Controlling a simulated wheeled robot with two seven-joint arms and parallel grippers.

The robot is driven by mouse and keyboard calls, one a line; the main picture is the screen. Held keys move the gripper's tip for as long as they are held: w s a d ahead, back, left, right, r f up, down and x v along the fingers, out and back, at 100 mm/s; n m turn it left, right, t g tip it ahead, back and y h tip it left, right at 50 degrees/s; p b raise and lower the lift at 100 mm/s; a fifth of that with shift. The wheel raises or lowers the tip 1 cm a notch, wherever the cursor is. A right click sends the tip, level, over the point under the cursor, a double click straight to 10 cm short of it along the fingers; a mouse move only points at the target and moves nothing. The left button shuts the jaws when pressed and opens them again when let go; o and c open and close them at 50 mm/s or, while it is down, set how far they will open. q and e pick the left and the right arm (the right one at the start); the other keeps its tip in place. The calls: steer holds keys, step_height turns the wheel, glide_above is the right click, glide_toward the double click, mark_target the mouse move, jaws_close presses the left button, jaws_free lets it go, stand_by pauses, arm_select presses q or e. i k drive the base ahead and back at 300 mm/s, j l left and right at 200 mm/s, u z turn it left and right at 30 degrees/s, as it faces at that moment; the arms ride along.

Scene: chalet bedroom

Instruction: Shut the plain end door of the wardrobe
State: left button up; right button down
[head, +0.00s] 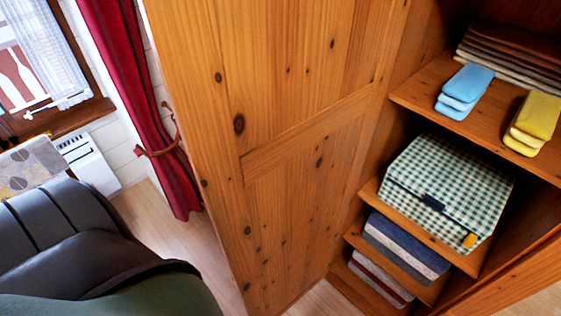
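The plain end door (285,130) of the wardrobe is a knotty pine panel in the middle of the head view. It stands open, swung out from the shelves at the right. Its hinged side meets the wardrobe near the shelf fronts, and its free edge is toward the left. The open wardrobe compartment shows a wooden shelf (412,92) and more shelves below. Neither of my grippers is in view, so I cannot see any contact with the door.
The shelves hold blue (466,88) and yellow (533,122) folded cloths, a green checked bundle (447,185) and folded textiles (405,246). A red curtain (158,110), a window and a white heater (88,163) are at the left. Bare floor (150,220) shows left of the door.

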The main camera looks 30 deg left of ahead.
mark_target(276, 105)
steer(key=j+z, duration=0.15)
steer(key=j, duration=0.3)
steer(key=k+j+z, duration=0.15)
steer(key=j, duration=0.25)
steer(key=k+j+z, duration=0.15)
steer(key=j, duration=0.25)
steer(key=j+z, duration=0.15)
steer(key=j, duration=0.25)
steer(key=k+j+z, duration=0.15)
steer(key=j, duration=0.25)
